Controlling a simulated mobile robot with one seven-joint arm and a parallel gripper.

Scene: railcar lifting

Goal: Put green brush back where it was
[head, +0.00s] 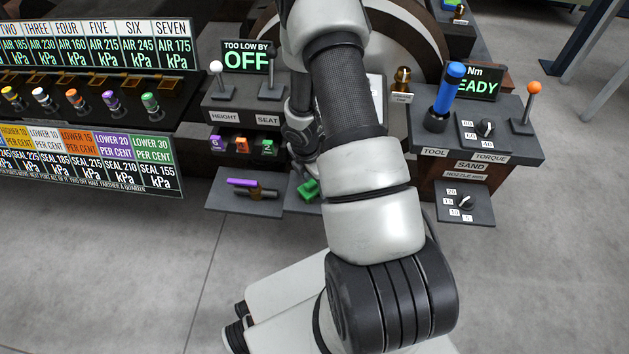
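A small green piece (307,190), which looks like the green brush, shows at the dark shelf to the left of my arm. My arm hides most of it, and I cannot tell whether it rests on the shelf or is held. The end of my arm (303,150) reaches down just above it. The fingers are too small and too covered to make out. A purple-handled tool (248,188) lies on the shelf plate to its left.
Purple, orange and green marked slots (243,145) sit above the shelf. The HEIGHT and SEAT lever box (240,100) stands above them. A panel with a blue-handled tool (447,90) and an orange-knobbed lever (530,100) is at right. A rack of coloured valves (80,100) is at left.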

